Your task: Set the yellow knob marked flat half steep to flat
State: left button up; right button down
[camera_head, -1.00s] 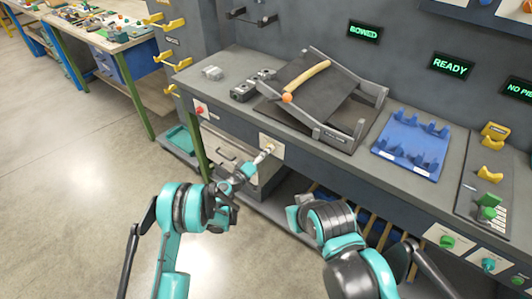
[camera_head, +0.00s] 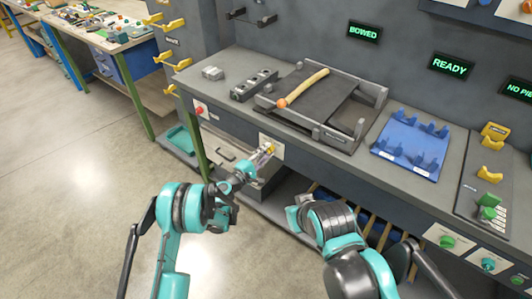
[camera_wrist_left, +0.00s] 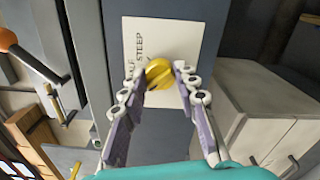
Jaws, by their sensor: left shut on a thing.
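The yellow knob (camera_wrist_left: 160,73) sits on a pale plate (camera_wrist_left: 137,36) on the bench front. STEEP and part of HALF are readable beside it; I cannot read FLAT. My left gripper (camera_wrist_left: 161,72) has one finger on each side of the knob and is shut on it. In the head view the knob (camera_head: 272,148) shows just beyond the left gripper's (camera_head: 267,154) fingertips. The tilting deck (camera_head: 325,105) above lies nearly level, with a bowed wooden piece (camera_head: 308,84) with an orange end on it. My right gripper's fingers cannot be made out in the head view.
A red button (camera_head: 199,111) is left of the knob on the bench front. A blue rack (camera_head: 408,158) and a panel with a green knob (camera_head: 487,213) stand to the right. Displays read BOWED (camera_head: 364,32) and READY (camera_head: 450,66). Floor is clear at left.

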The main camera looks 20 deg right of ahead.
pick_arm(q)
jog(key=shift+n, duration=0.4)
jog(key=o, duration=1.2)
jog(key=shift+c, duration=0.2)
jog(key=v, duration=0.7)
jog(key=shift+s+a, duration=0.15)
jog(key=shift+a, duration=0.05)
